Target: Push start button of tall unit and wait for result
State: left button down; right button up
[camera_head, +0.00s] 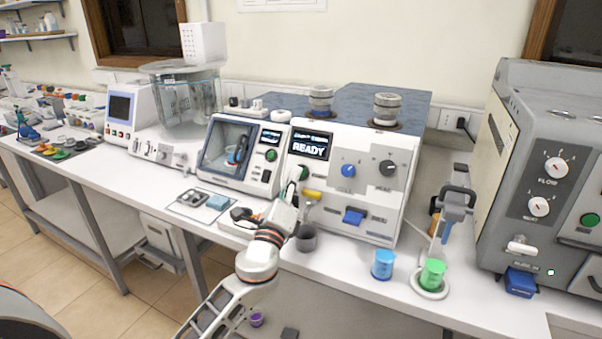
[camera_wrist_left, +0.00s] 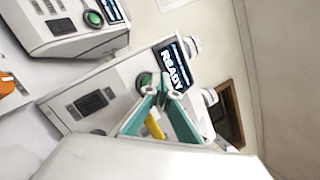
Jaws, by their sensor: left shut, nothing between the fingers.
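The tall white unit (camera_head: 345,185) stands on the bench in the middle of the head view. Its dark screen (camera_head: 310,146) reads READY, and the same word shows in the left wrist view (camera_wrist_left: 174,66). Its green start button (camera_head: 303,173) is below the screen; in the left wrist view the button (camera_wrist_left: 144,80) shows beside my fingertips. My left gripper (camera_head: 293,186) is shut and empty, with its fingertips (camera_wrist_left: 164,92) close in front of the unit's face by the button. I cannot tell whether they touch it. My right gripper is not in view.
A smaller white unit (camera_head: 222,178) with a window and another green button stands just left. A grey cup (camera_head: 306,238) is below my left gripper. A blue cup (camera_head: 383,264) and a green cup (camera_head: 432,273) stand right, before a large grey machine (camera_head: 500,165).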

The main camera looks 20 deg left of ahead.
pick_arm(q)
jog(key=shift+w+f, duration=0.1)
jog(key=shift+w, duration=0.05)
jog(key=shift+w+b, duration=0.25)
jog(key=shift+b, duration=0.05)
jog(key=shift+w+f, duration=0.2)
jog(key=shift+w, duration=0.05)
dwell(0.5)
jog(key=shift+w, duration=0.15)
dwell(0.5)
jog(key=shift+s+r, duration=0.3)
jog(key=shift+s, duration=0.45)
